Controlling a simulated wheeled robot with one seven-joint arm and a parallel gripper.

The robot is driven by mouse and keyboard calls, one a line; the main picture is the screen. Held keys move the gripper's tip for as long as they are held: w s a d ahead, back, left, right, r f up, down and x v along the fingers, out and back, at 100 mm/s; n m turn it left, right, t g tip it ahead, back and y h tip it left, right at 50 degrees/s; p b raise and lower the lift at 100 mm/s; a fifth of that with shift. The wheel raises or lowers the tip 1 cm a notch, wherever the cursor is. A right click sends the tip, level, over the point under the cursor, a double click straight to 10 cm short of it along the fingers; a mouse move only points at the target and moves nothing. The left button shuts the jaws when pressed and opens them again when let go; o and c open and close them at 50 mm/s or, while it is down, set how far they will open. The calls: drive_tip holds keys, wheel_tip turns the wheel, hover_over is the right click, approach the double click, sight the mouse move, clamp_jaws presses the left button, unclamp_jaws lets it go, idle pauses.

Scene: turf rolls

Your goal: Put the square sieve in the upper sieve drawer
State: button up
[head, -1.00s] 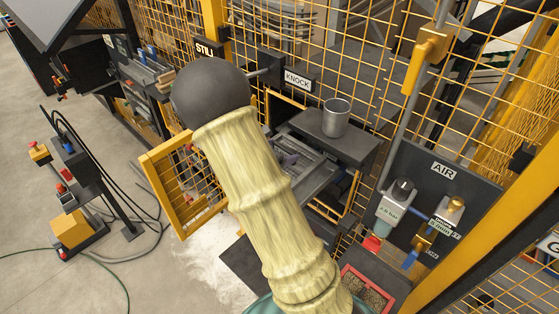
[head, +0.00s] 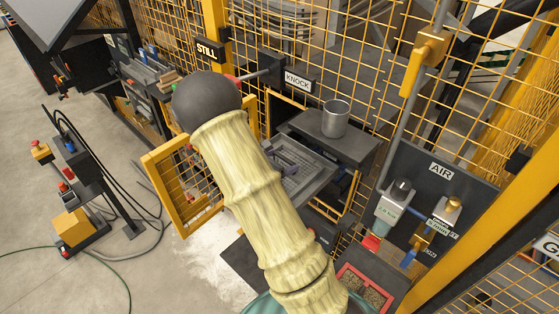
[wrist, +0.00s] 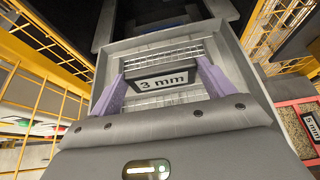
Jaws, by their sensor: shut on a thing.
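The square sieve (wrist: 182,98) is a grey frame with wire mesh and a dark plate marked "3 mm". In the wrist view it lies between the two purple fingers of my gripper (wrist: 161,72), which is shut on it. In the head view the grey sieve (head: 312,180) and a bit of my purple gripper (head: 283,155) show just right of my arm, in front of the dark machine bench. My arm hides part of both. Dark machine parts (wrist: 150,14) lie beyond the sieve in the wrist view; I cannot tell the upper sieve drawer apart there.
A metal cup (head: 335,118) stands on the dark bench top (head: 365,146). A yellow mesh door (head: 178,190) stands open left of my arm. Yellow mesh fencing is behind. A red-rimmed tray (head: 348,271) is low at right, with a "5 mm" label (wrist: 312,123) in the wrist view.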

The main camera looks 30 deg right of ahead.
drive_tip(key=shift+f, duration=0.1)
drive_tip(key=o, duration=1.6)
drive_tip(key=shift+c, duration=0.2)
drive_tip(key=shift+a+r, duration=0.2)
drive_tip(key=shift+a, duration=0.15)
drive_tip(key=b+v, duration=0.2)
drive_tip(key=v, duration=0.9)
drive_tip(key=shift+s+a+r+b, duration=0.1)
drive_tip(key=shift+s+b, duration=0.1)
drive_tip(key=shift+b, duration=0.2)
